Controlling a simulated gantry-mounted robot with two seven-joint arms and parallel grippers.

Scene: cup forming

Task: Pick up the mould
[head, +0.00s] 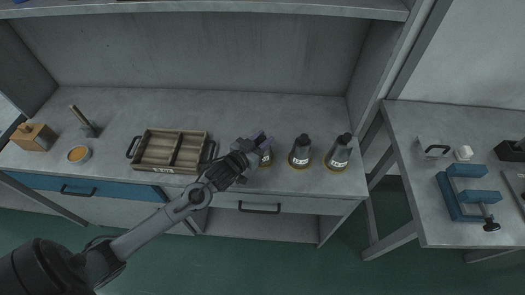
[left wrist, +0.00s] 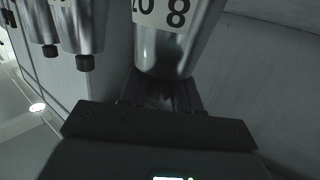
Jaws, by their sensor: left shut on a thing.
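Grey metal moulds with dark knobs and white number labels stand in a row on the bench: a middle one (head: 300,152) and a right one (head: 339,153), upright on orange-brown bases. A third mould (head: 267,158) at the left of the row is mostly hidden by my left gripper (head: 256,144). In the left wrist view, my left gripper (left wrist: 160,92) is shut on this mould (left wrist: 175,45), whose label partly reads "20 8". I cannot tell whether it is clear of the bench. My right gripper is not in view.
A wooden divided tray (head: 174,131) with dark handles lies left of the gripper. Further left are a small round dish (head: 79,154), a post on a stand (head: 84,119) and a wooden block (head: 34,136). A blue clamp (head: 464,192) stands on the right table.

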